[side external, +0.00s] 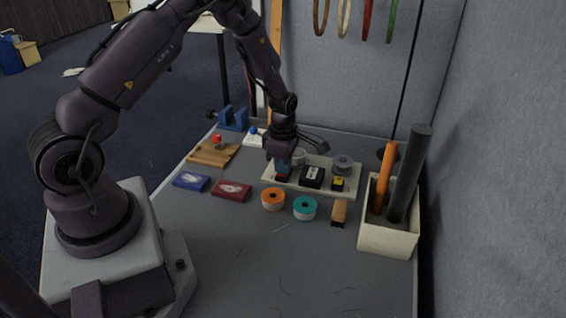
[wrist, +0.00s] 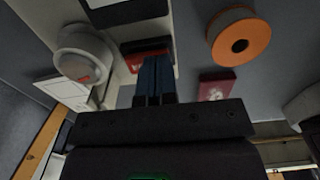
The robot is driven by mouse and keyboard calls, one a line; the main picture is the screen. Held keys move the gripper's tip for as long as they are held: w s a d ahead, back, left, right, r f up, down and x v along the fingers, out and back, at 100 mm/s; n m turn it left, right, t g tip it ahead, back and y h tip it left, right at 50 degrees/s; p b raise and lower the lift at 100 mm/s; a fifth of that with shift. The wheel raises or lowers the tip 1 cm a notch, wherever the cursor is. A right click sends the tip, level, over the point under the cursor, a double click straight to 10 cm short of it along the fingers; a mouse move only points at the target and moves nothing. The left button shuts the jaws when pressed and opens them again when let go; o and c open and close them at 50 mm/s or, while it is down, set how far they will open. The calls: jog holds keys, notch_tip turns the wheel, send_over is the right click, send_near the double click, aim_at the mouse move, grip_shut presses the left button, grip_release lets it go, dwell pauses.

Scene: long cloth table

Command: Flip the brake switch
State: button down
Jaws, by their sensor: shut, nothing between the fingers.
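A pale panel (side external: 322,190) on the table carries several small devices. A red-and-black device (side external: 283,177) sits at its left end; it also shows in the wrist view (wrist: 148,48). A black box with a white label (side external: 312,177) is beside it, and a yellow-and-black device (side external: 338,184) is at the right. No label is readable, so I cannot tell which is the brake switch. My gripper (side external: 281,168) points down at the red-and-black device with its blue fingers together and empty. In the wrist view the fingertips (wrist: 155,62) overlap this device; contact is unclear.
A round white knob (wrist: 82,55) is left of the fingers in the wrist view. Orange (side external: 273,200) and teal (side external: 305,208) tape rolls and a dark red box (side external: 232,191) lie in front of the panel. A bin (side external: 388,240) with upright rods stands right. The front table is mostly clear.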

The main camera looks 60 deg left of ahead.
jog(key=shift+f, duration=0.2)
jog(key=shift+s, duration=0.1)
jog(key=shift+w+a+r, duration=0.3)
jog(key=shift+w+a, duration=0.25)
jog(key=shift+w, duration=0.05)
jog(key=shift+r, duration=0.1)
notch_tip(320, 180, up, 14)
jog(key=w+a, duration=0.1)
jog(key=shift+w+a, duration=0.25)
dwell(0.4)
